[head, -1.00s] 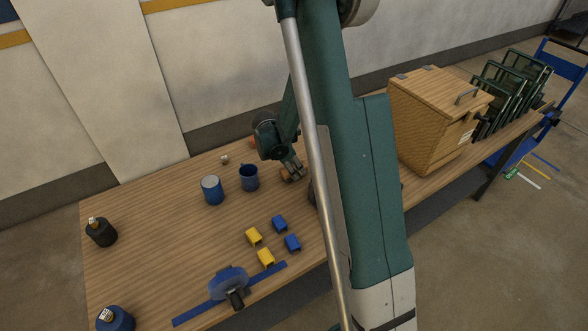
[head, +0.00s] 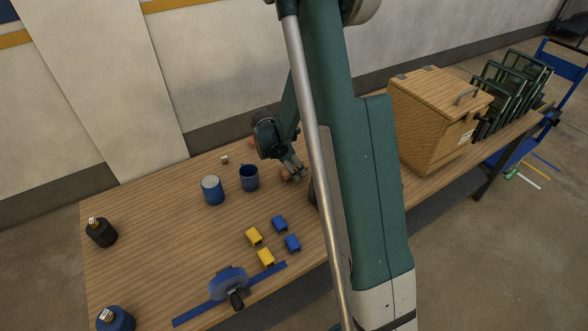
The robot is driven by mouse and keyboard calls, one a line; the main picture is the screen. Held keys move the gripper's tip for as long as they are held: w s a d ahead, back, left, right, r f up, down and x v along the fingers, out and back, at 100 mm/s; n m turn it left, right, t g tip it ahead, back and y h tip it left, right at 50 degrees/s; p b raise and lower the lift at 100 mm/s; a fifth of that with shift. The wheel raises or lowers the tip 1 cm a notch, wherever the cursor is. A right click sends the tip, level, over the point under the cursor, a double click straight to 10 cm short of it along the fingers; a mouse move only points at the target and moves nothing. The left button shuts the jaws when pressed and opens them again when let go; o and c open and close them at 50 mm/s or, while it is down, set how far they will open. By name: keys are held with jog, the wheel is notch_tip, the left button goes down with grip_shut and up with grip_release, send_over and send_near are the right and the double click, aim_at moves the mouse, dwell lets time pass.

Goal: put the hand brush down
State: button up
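My gripper (head: 297,172) is low over the table, left of my upright arm. A small brown-orange thing (head: 287,175) shows at its fingertips and may be part of the hand brush. My gripper and arm hide most of it. I cannot tell whether the fingers hold it or are only beside it, nor whether it rests on the wooden table (head: 150,220).
A blue mug (head: 249,177) and a blue can (head: 212,190) stand left of my gripper. Yellow blocks (head: 254,236) and blue blocks (head: 279,223) lie in front. A wooden box (head: 430,120) stands right. The table's left middle is clear.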

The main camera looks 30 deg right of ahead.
jog(key=p+v, duration=0.1)
jog(key=v, duration=1)
jog(key=shift+a+r, duration=0.1)
dwell(0.5)
jog(key=s+a+r+m+t+y, duration=0.1)
jog(key=s+a+r+m+t, duration=0.1)
jog(key=s+a+r+m, duration=0.45)
jog(key=s+a+r+m+t+y, duration=0.1)
jog(key=s+a+r+m+t, duration=0.15)
jog(key=s+r, duration=0.55)
jog(key=s+a+r+m+t+y, duration=0.1)
jog(key=s+a+r+m, duration=0.2)
jog(key=s, duration=0.4)
jog(key=s+a+r+m+t+y, duration=0.1)
jog(key=s+a+r+m, duration=0.3)
jog(key=s+a+m, duration=0.2)
jog(key=shift+s+a+t, duration=0.35)
jog(key=shift+a, duration=0.1)
jog(key=shift+f, duration=0.1)
